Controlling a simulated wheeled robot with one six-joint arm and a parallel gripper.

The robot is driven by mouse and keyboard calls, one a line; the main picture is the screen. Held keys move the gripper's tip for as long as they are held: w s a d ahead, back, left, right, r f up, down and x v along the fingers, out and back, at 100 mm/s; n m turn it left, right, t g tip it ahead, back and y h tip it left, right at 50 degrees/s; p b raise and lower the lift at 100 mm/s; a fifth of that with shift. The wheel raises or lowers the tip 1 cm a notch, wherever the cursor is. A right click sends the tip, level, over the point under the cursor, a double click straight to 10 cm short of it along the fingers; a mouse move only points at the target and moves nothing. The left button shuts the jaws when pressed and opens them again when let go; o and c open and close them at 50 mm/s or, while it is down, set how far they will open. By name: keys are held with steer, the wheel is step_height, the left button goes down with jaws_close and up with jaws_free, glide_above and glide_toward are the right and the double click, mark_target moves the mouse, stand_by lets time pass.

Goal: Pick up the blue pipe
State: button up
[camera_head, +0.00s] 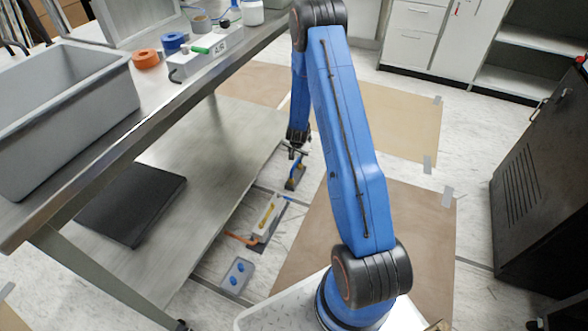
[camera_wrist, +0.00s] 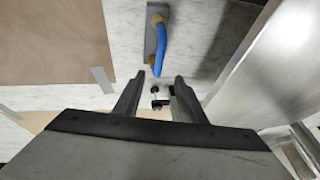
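The blue pipe (camera_wrist: 161,47) is a curved piece with yellow-tan ends, on a dark grey plate (camera_wrist: 149,40) on the floor. In the head view the pipe (camera_head: 291,183) is small and partly unclear, below my gripper (camera_head: 297,151), near the shelf's edge. In the wrist view my gripper (camera_wrist: 159,76) has its two fingers apart, with no pipe between them. The pipe lies just beyond the fingertips, its near end close to the gap. Small dark parts (camera_wrist: 156,97) show between the fingers; I cannot tell what they are.
A workbench (camera_head: 120,135) with a low shelf (camera_head: 215,150) stands left of my arm. A white fixture with a yellow part (camera_head: 268,214), an orange piece (camera_head: 240,239) and a grey plate with blue parts (camera_head: 237,274) lie on the floor. A dark cabinet (camera_head: 540,180) stands at right.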

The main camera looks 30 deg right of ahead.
steer(key=x, duration=1.8)
steer(key=shift+f, duration=0.15)
jaws_close()
